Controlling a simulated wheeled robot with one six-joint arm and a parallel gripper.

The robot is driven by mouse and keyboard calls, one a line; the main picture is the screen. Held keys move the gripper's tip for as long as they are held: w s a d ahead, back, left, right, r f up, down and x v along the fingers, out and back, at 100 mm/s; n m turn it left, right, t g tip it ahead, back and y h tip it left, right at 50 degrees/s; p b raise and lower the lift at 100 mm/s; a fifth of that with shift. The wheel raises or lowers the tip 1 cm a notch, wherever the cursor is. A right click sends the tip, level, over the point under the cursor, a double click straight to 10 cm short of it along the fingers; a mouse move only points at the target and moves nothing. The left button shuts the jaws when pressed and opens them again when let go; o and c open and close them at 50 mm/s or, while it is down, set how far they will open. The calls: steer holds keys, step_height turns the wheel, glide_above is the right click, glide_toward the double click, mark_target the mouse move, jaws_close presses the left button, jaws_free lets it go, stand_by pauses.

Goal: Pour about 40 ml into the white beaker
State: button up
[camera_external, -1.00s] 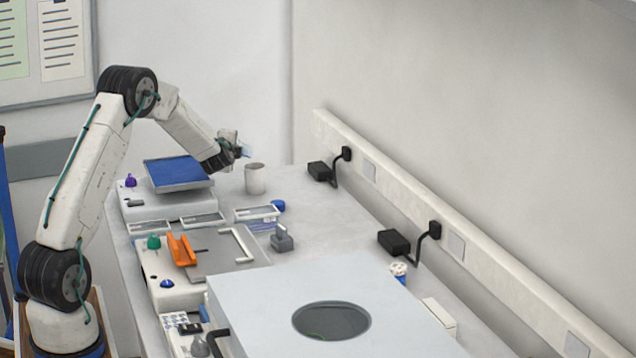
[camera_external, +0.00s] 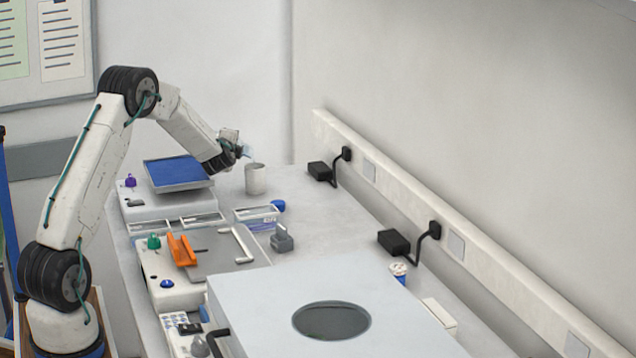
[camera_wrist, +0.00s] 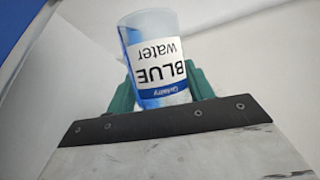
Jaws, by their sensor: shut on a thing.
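The white beaker (camera_external: 256,179) stands upright on the bench at the far end, right of the blue-topped device. My gripper (camera_external: 243,150) is just above and left of its rim. In the wrist view my gripper (camera_wrist: 160,95) is shut on a clear cup (camera_wrist: 152,50) with a white label reading "BLUE water". Blue liquid shows inside the cup. The cup looks tilted in the outside view, where only a small pale part of it shows. The white beaker cannot be made out in the wrist view, and I cannot see any stream of liquid.
The blue-topped device (camera_external: 178,172) stands left of the beaker, under my forearm. A clear-lidded box (camera_external: 257,214), an orange holder (camera_external: 182,249) and a grey block (camera_external: 282,239) are nearer. A large white box (camera_external: 420,320) fills the front.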

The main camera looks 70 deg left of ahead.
steer(key=shift+s+a+r+m, duration=0.1)
steer(key=shift+a+r+m, duration=0.05)
steer(key=shift+m, duration=0.15)
stand_by(0.5)
steer(key=n, duration=0.1)
steer(key=f+n+h, duration=0.1)
steer(key=f+n, duration=0.1)
steer(key=shift+s+a, duration=0.25)
steer(key=shift+s, duration=0.05)
steer(key=shift+w+r+n+t+h, duration=0.1)
steer(key=shift+n+t+h, duration=0.2)
steer(key=shift+h, duration=0.2)
step_height(320, 180, up, 2)
steer(key=shift+d+r+n+h, duration=0.1)
steer(key=shift+d+n+h, duration=0.05)
steer(key=shift+n+h, duration=0.4)
steer(key=shift+w+d+f+n+t+h, duration=0.2)
steer(key=shift+f+n+t+h, duration=0.3)
steer(key=shift+n, duration=0.25)
steer(key=shift+w+d+r+n+t+h+b, duration=0.3)
steer(key=shift+n+h, duration=0.15)
steer(key=shift+n, duration=0.15)
steer(key=shift+r+n, duration=0.1)
steer(key=shift+n, duration=0.2)
steer(key=shift+s+a+n+t+h+b, duration=0.1)
steer(key=shift+n+t+h+b, duration=0.4)
steer(key=shift+h, duration=0.1)
